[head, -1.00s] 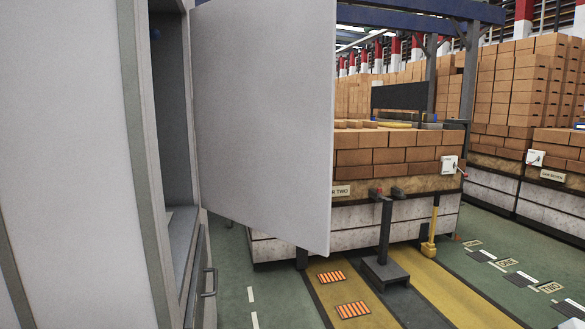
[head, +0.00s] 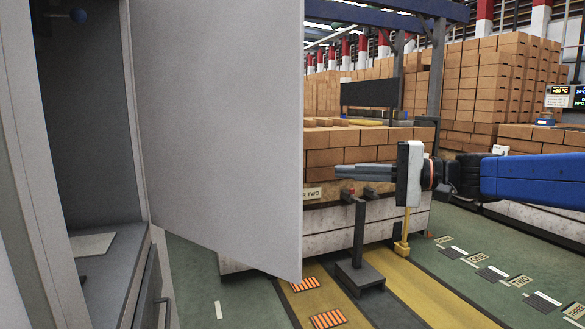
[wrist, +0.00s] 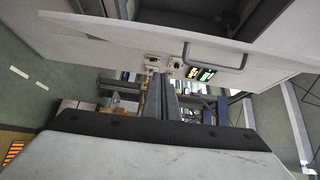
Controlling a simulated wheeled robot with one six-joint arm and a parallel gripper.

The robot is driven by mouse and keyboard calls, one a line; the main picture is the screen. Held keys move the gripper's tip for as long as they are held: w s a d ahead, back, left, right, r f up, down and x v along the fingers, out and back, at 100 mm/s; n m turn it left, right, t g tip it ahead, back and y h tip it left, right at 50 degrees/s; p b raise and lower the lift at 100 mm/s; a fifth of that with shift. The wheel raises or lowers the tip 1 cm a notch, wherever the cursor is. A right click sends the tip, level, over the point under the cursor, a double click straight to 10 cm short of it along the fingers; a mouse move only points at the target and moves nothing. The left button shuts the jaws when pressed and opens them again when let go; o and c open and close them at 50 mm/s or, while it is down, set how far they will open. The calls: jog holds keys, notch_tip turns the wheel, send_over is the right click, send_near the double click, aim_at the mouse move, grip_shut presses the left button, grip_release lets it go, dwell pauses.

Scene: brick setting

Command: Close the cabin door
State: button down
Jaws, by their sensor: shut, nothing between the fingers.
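The cabin door (head: 222,120) is a plain light grey panel in the head view. It stands open, swung out from the cabin (head: 135,165), whose inside shows at the left. My gripper (head: 338,172) reaches in from the right, its fingers shut and empty and pointing left. In the picture the fingertips are a short gap right of the door's free edge; the gap in depth is hard to judge. In the wrist view my shut fingers (wrist: 161,88) point towards a pale panel (wrist: 100,42) with a grey bar handle (wrist: 217,68); I cannot tell whether it is the door.
A dark post on a foot (head: 360,275) stands right of the door. Behind are stacked bricks (head: 360,150) on a pale base. Green floor with a yellow lane lies below.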

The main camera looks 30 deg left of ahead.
aim_at(291, 167)
jog(key=shift+y, duration=0.3)
jog(key=x, duration=0.4)
jog(key=s+x, duration=0.1)
jog(key=x, duration=0.3)
jog(key=s+r+x, duration=0.1)
jog(key=x, duration=0.2)
jog(key=shift+s+a, duration=0.15)
jog(key=shift+s, duration=0.75)
